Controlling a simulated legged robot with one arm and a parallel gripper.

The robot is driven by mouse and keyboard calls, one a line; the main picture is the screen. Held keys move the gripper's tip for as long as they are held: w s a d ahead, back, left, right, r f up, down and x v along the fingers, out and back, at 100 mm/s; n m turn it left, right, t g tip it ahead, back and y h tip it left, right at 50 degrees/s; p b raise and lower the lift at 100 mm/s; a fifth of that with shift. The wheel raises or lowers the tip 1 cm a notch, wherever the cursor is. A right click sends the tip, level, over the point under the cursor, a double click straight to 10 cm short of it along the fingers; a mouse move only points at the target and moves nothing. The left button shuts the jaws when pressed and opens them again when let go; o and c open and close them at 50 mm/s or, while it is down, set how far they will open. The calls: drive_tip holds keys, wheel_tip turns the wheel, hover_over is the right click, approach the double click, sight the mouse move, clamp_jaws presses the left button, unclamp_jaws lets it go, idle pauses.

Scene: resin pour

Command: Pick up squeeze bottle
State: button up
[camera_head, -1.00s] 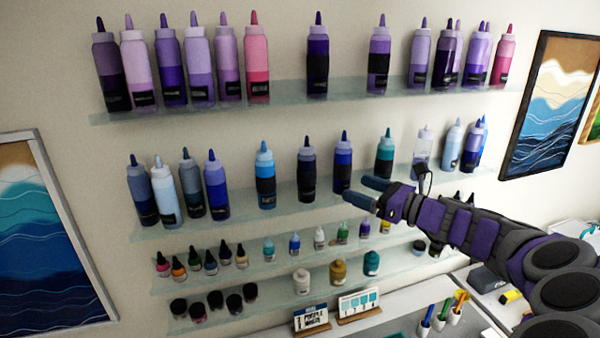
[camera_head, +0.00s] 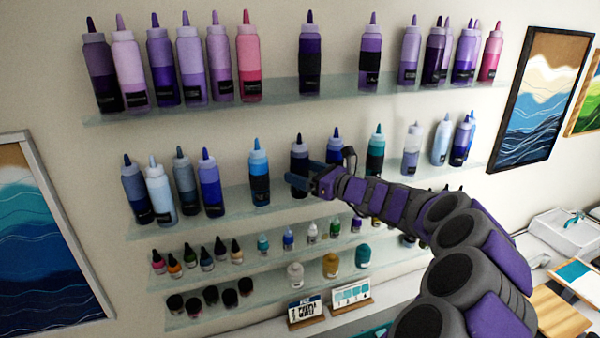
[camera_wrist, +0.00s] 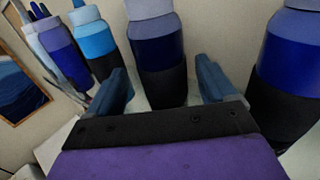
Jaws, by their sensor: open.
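A dark navy squeeze bottle (camera_head: 299,155) with a grey-blue top and pointed cap stands upright on the middle glass shelf. In the wrist view this bottle (camera_wrist: 160,55) stands between and just beyond the two blue-grey fingers, its base partly hidden by my wrist. My gripper (camera_head: 299,174) is open in front of the bottle's lower part; its fingers (camera_wrist: 164,80) are spread to either side in the wrist view. I cannot tell whether either finger touches the bottle.
A light-blue bottle (camera_head: 259,172) stands left of it and a dark blue bottle (camera_head: 335,149) close on the right. The upper shelf (camera_head: 280,88) holds more bottles. Small bottles and jars fill the lower shelves (camera_head: 262,300). Framed paintings (camera_head: 545,95) hang at the sides.

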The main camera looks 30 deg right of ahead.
drive_tip(key=shift+x, duration=1.25)
drive_tip(key=shift+s+d, duration=0.15)
drive_tip(key=shift+d, duration=0.2)
drive_tip(key=shift+d+f, duration=0.1)
drive_tip(key=shift+d, duration=0.1)
drive_tip(key=shift+c, duration=1.3)
drive_tip(key=shift+a, duration=0.35)
drive_tip(key=c, duration=0.9)
drive_tip(key=shift+d, duration=0.1)
